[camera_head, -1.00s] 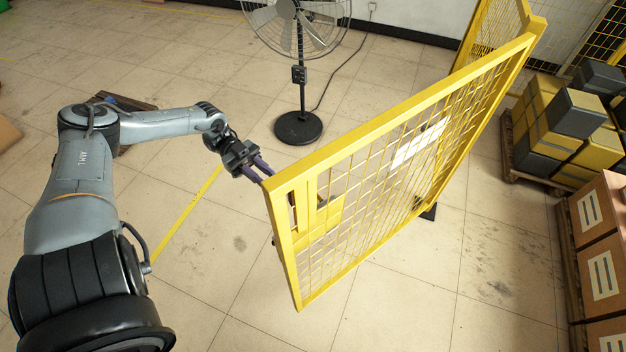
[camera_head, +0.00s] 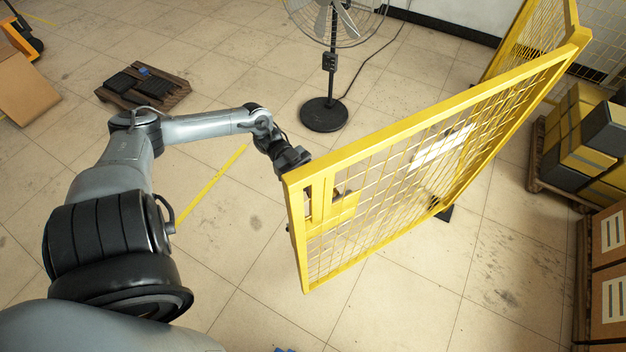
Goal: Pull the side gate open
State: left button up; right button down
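The yellow mesh side gate (camera_head: 437,121) stands swung out into the room, hinged at the yellow fence (camera_head: 528,45) at the upper right. Its free edge, with a yellow latch plate (camera_head: 336,207), points toward the lower left. My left gripper (camera_head: 294,163) is at the top corner of that free edge, on the far side of the frame. Its fingertips are hidden behind the gate frame, so I cannot tell whether they touch or grip it. My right gripper is not in view.
A pedestal fan (camera_head: 325,114) stands behind the gate. A pallet with black and yellow crates (camera_head: 590,135) and stacked cardboard boxes (camera_head: 608,260) are at the right. A low wooden pallet (camera_head: 145,88) lies at the upper left. The floor left of and below the gate is clear.

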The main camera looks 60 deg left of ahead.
pick_arm(q)
jog(key=shift+d, duration=0.15)
grip_shut()
dwell(0.4)
